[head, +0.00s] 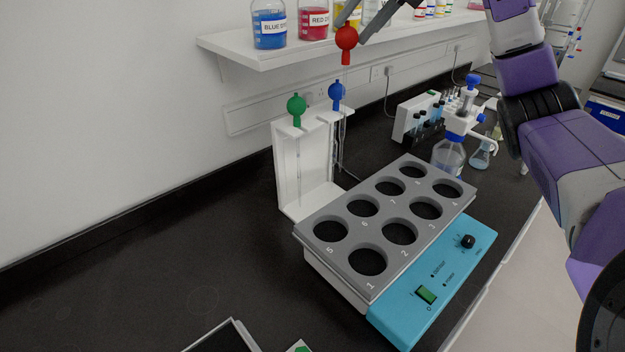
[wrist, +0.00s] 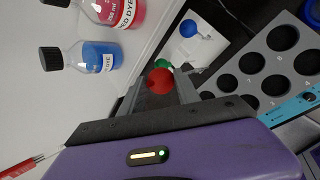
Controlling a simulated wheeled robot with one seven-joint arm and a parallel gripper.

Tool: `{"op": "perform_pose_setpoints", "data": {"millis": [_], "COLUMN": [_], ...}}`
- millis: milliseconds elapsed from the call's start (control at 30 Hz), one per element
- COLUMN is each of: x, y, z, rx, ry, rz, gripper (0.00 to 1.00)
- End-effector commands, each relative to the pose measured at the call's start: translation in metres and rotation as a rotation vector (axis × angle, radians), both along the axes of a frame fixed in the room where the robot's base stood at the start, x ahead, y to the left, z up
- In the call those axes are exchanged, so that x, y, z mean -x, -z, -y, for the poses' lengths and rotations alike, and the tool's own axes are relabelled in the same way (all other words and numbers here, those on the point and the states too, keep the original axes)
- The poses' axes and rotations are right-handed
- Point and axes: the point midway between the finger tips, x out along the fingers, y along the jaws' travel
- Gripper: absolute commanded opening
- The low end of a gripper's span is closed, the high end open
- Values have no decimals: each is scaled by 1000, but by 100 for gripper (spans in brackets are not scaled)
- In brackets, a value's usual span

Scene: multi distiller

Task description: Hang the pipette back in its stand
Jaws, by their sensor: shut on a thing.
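My gripper (head: 353,30) is shut on the red-bulbed pipette (head: 346,38), held upright in the air above and beyond the stand. Its red bulb (wrist: 160,82) sits between the fingers in the wrist view; its glass stem shows only faintly against the wall in the head view. The white pipette stand (head: 287,172) is on the black bench. A green-bulbed pipette (head: 296,106) and a blue-bulbed pipette (head: 337,91) hang in it, also seen in the wrist view as green (wrist: 162,64) and blue (wrist: 188,28) bulbs.
A wall shelf (head: 262,54) with a blue dye bottle (head: 270,28) and a red dye bottle (head: 314,20) is close to my gripper. A grey and blue heating block (head: 384,238) with round wells stands right of the stand. The bench at left is clear.

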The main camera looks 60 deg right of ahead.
Motion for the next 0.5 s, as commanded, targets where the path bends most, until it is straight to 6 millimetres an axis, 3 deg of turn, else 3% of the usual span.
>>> {"op": "perform_pose_setpoints", "data": {"millis": [333, 500], "x": [0, 1], "y": [3, 31], "z": [0, 0], "rx": [-1, -3], "ry": [1, 0], "rz": [0, -2], "gripper": [26, 26]}}
